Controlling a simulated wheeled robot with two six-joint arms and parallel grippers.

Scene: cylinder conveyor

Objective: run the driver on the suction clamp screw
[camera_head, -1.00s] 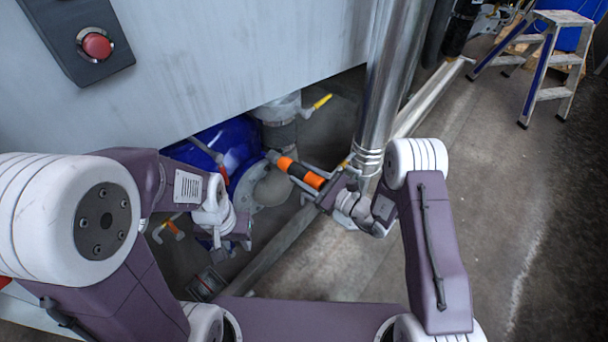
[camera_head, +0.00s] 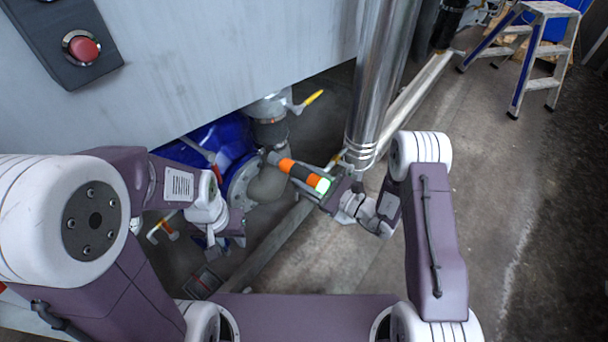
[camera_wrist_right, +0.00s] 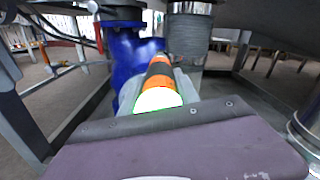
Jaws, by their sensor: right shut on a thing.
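The driver (camera_head: 300,173) is an orange and black cylinder, and its near end glows white-green. My right gripper (camera_head: 322,190) is shut on it. Its far end points left toward the pipe joint beside the blue pump (camera_head: 228,140). In the right wrist view the driver (camera_wrist_right: 159,76) points away from me, with its glowing end nearest. The suction clamp screw is too small to make out, and I cannot tell whether the driver's tip touches it. My left gripper (camera_head: 222,243) hangs low at the left, apart from the driver; its jaws are unclear.
A shiny vertical pipe (camera_head: 382,85) stands just behind my right gripper. A grey panel (camera_head: 230,50) with a red button (camera_head: 83,48) overhangs the pump. A yellow-handled valve (camera_head: 312,97) is above the joint. A step ladder (camera_head: 535,50) stands far right; the floor there is clear.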

